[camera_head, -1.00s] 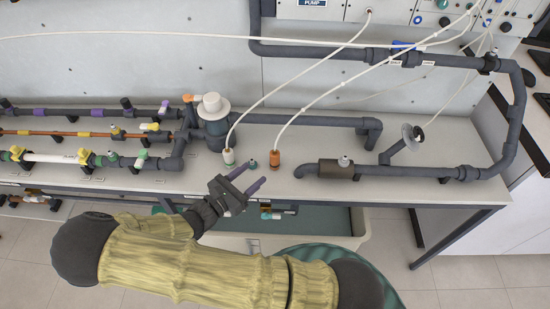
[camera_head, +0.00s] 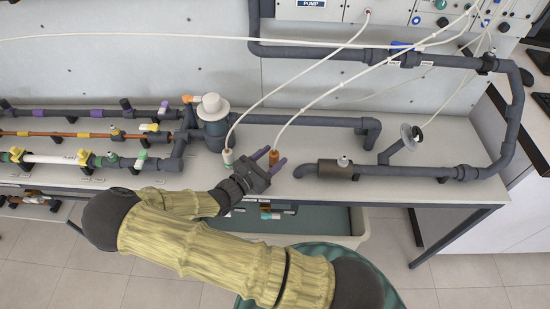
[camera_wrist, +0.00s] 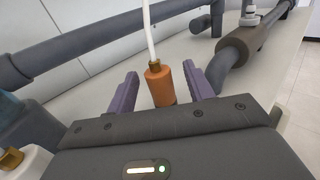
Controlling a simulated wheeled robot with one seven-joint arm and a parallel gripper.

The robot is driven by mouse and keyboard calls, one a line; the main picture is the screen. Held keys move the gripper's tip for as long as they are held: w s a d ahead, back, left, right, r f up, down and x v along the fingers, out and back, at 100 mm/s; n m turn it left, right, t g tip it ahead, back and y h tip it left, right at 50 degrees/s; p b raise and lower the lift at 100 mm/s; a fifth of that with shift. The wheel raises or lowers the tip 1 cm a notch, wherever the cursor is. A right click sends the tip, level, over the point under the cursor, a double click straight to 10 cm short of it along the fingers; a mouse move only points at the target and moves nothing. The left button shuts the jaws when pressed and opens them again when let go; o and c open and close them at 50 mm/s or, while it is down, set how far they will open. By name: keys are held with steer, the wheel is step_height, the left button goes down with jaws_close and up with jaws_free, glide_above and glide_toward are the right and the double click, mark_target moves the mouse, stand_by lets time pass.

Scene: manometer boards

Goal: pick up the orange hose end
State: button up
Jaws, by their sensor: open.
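The orange hose end (camera_head: 274,157) stands upright on the bench with a white hose rising from its top. In the wrist view the orange hose end (camera_wrist: 159,82) has a brass collar on top, and its lower part is hidden by my gripper body. My gripper (camera_head: 272,160) is open, with its two purple fingers on either side of the orange hose end. In the wrist view the fingers of my gripper (camera_wrist: 160,88) show a gap to the orange part on both sides.
Grey pipes (camera_head: 330,122) run behind, and a brown pipe section (camera_head: 336,169) lies to the right.

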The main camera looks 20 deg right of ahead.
mark_target(278, 153)
steer(key=shift+x, duration=1.5)
steer(key=shift+f, duration=0.1)
steer(key=shift+a, duration=0.1)
jaws_close()
steer(key=shift+r+p, duration=0.5)
steer(key=shift+r, duration=4.55)
